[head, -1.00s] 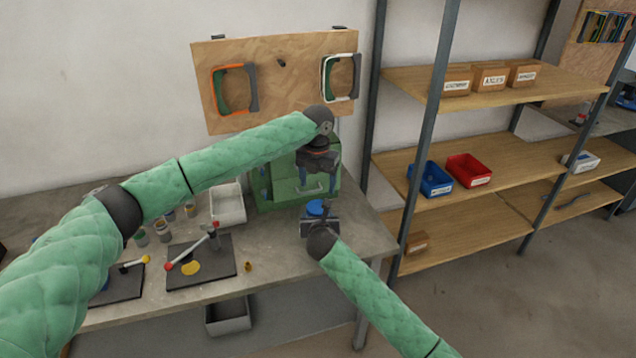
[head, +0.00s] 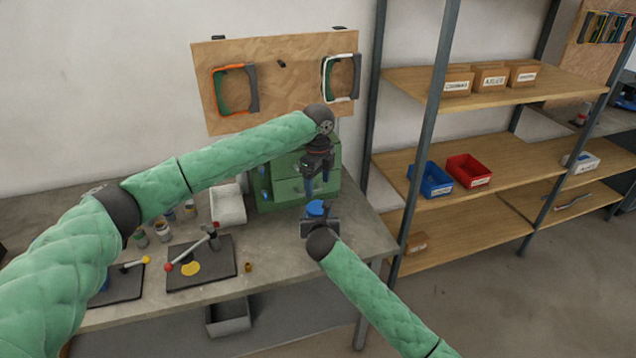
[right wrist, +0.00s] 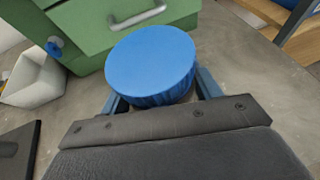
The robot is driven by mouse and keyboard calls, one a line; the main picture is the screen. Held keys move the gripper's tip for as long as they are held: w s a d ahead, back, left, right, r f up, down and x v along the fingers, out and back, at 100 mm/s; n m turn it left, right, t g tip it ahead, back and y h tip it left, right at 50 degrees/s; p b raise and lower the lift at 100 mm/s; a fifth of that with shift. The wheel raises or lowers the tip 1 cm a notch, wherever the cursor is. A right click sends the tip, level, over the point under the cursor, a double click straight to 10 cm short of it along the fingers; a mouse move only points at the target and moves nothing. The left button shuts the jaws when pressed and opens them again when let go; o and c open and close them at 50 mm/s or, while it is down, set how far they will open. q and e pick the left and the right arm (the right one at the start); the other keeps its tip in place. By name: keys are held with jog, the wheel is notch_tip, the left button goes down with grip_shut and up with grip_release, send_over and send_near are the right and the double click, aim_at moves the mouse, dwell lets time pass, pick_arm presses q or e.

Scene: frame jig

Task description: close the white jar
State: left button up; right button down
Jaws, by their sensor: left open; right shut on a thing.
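A round blue lid (head: 315,208) with a ribbed side shows at the right end of the bench; it fills the middle of the right wrist view (right wrist: 151,62). The white jar's body is hidden beneath the lid and behind my right gripper, so I cannot tell how tightly the lid sits. My right gripper (right wrist: 160,100) is shut on the jar, its blue fingers on either side below the lid. My left gripper (head: 317,184) is open, pointing down just above the lid, with a small gap and nothing between its fingers.
A green drawer cabinet (head: 291,188) stands close behind the lid. A white bin (head: 228,206) is left of it. A metal shelf post (head: 412,190) rises to the right.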

pick_arm(q)
jog(key=n, duration=0.8)
jog(key=shift+s, duration=0.1)
jog(key=n, duration=0.8)
jog(key=shift+s, duration=0.1)
jog(key=n, duration=0.4)
jog(key=shift+n, duration=0.3)
jog(key=n, duration=1.2)
